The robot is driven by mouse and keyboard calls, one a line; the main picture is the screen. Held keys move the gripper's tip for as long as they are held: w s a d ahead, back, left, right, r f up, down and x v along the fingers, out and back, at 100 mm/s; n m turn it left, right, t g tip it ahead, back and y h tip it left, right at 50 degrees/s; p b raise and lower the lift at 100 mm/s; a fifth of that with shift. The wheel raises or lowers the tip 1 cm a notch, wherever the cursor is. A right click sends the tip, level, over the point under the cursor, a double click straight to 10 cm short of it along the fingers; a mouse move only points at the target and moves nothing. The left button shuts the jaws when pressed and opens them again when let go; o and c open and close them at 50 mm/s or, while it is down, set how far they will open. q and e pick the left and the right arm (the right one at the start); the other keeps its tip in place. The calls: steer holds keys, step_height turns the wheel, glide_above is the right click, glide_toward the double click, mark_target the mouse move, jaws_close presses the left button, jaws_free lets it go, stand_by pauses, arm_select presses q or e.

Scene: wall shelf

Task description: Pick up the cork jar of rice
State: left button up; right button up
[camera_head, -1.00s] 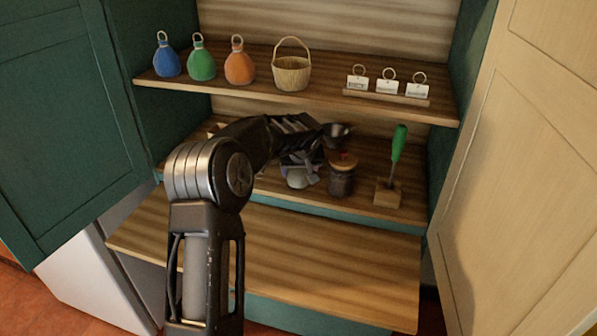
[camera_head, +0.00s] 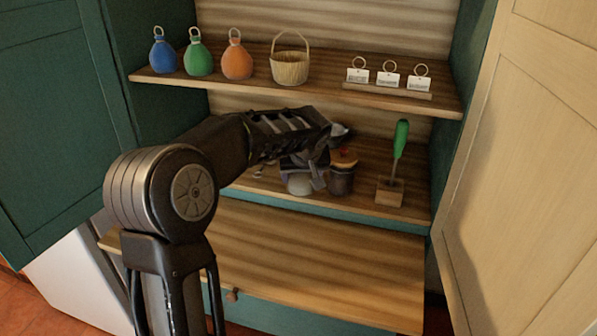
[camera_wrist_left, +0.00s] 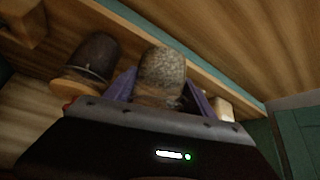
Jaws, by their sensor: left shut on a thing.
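The cork jar of rice (camera_head: 299,184) is on the middle shelf, its pale lower part showing below my left gripper (camera_head: 305,168). In the left wrist view the jar (camera_wrist_left: 163,68) shows its speckled, grainy body between the two fingers of my left gripper (camera_wrist_left: 160,92). The fingers are shut on it near its cork end. In the head view the gripper hides the jar's top. I cannot tell whether its base touches the shelf. My right gripper is in neither view.
A dark jar with a wooden lid (camera_head: 342,178) stands close right of the rice jar. A green-handled tool (camera_head: 399,142) stands in a wooden block (camera_head: 389,193). The upper shelf (camera_head: 220,87) is above my arm. The lower board (camera_head: 320,253) is bare.

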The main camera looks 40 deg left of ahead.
arm_select(q)
steer(key=s+d+b, duration=0.2)
steer(key=s+d, duration=0.4)
steer(key=s, duration=0.1)
steer(key=shift+s+d, duration=0.25)
steer(key=shift+d, duration=0.05)
steer(key=shift+b, duration=0.3)
